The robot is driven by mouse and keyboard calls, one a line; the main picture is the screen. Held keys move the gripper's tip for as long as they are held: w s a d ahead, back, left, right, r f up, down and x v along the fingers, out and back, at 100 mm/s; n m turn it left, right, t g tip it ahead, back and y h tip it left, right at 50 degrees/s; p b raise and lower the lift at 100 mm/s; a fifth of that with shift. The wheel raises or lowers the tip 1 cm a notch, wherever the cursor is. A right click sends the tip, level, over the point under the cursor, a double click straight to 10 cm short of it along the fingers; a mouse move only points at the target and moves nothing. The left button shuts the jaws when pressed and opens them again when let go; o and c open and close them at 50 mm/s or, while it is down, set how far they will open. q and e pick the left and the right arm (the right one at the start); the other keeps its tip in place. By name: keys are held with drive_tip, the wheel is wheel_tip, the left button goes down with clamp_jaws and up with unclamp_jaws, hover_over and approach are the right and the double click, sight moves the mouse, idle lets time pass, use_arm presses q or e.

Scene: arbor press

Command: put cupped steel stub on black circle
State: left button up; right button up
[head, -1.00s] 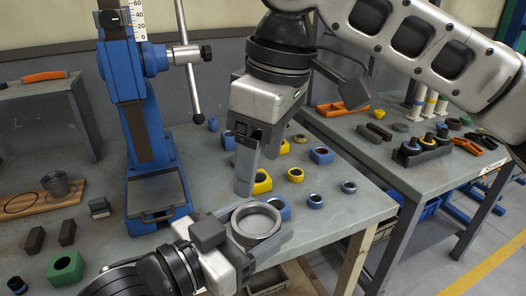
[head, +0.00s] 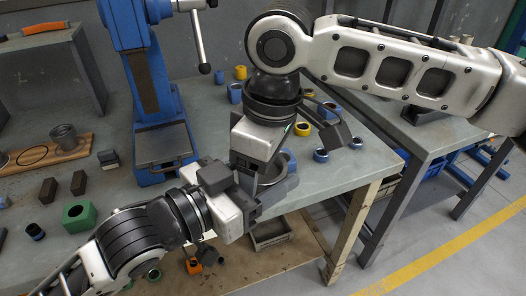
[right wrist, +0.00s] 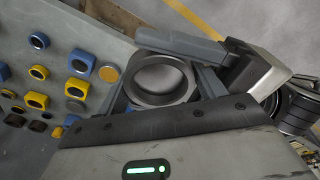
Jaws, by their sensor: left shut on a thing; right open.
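A round steel piece with a hollow top, apparently the cupped steel stub (head: 272,174), is in my left gripper (head: 262,186) beyond the table's front edge. Its rim shows clearly in the right wrist view (right wrist: 136,92). My left gripper is shut on it from the side. My right gripper (right wrist: 163,85) is open, with its fingers on either side of the stub; contact cannot be told. In the head view the right gripper partly hides the stub. The black circle (head: 32,155) is drawn on a wooden board (head: 75,152) at the left of the table.
Another grey steel cup (head: 63,137) stands on the board near the circle. The blue press (head: 150,90) stands between the board and my grippers. Dark blocks (head: 79,182) and a green block (head: 79,215) lie in front of the board. Blue and yellow rings (head: 302,129) lie behind my grippers.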

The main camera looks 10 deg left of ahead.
use_arm(q)
drive_tip(key=shift+r, duration=0.1)
use_arm(e)
drive_tip(key=shift+f, duration=0.1)
drive_tip(key=c, duration=0.9)
use_arm(q)
drive_tip(key=o, duration=1.3)
drive_tip(key=shift+c, duration=0.2)
use_arm(e)
drive_tip(key=shift+c, duration=0.2)
